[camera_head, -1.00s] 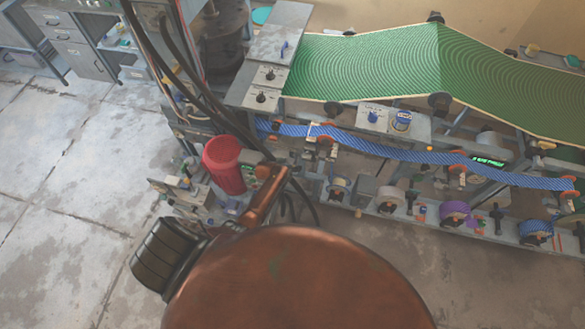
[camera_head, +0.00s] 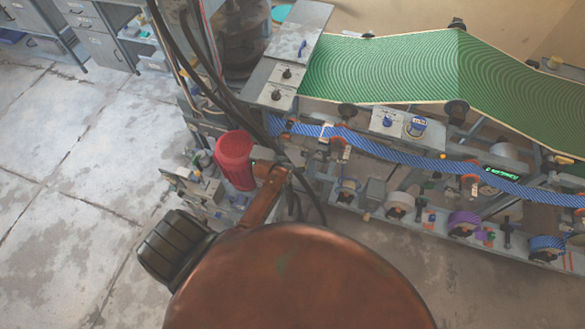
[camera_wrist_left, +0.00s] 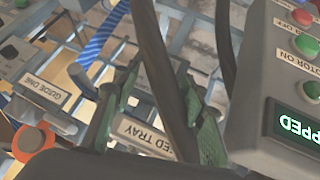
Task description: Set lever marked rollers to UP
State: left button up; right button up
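No lever with a readable rollers label shows. In the head view, a grey panel at the machine's left end carries a small blue lever (camera_head: 302,47) and two dark knobs (camera_head: 286,73). A box at the middle carries a blue knob (camera_head: 387,120) and a blue cylinder (camera_head: 417,126). My left gripper shows in the left wrist view (camera_wrist_left: 158,74), its two green fingers apart, with a dark cable (camera_wrist_left: 160,80) passing between or behind them. My right gripper is not in view.
A control box (camera_wrist_left: 280,95) with green and red buttons and a lit display stands right of the fingers. A red cylinder (camera_head: 235,160), hanging black cables (camera_head: 205,80), a green belt (camera_head: 380,70) and a blue striped strip (camera_head: 385,150) are nearby. Open floor lies left.

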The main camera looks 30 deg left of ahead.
pick_arm(q)
jog(key=shift+v, duration=1.45)
jog(key=s+f+g+b, duration=0.1)
jog(key=s+f+b, duration=0.1)
jog(key=s+f, duration=0.65)
jog(key=s+f+m+g+y+b, duration=0.1)
jog(key=s+f+b, duration=0.3)
jog(key=f, duration=0.8)
jog(key=s+f+g+b, duration=0.1)
jog(key=s+f, duration=0.7)
jog(key=f, duration=0.2)
jog(key=s+f+m+g+b, duration=0.1)
jog(key=s+f, duration=0.4)
jog(key=s, duration=0.4)
jog(key=s+d+f+m+g+b, duration=0.1)
jog(key=s+f+b, duration=0.1)
jog(key=s+f, duration=0.4)
jog(key=s+f+m+g+b, duration=0.1)
jog(key=s+f, duration=0.4)
jog(key=s, duration=0.9)
jog(key=shift+s+d+f+g+y+b, duration=0.2)
jog(key=shift+g+y+b, duration=0.1)
jog(key=shift+b, duration=0.3)
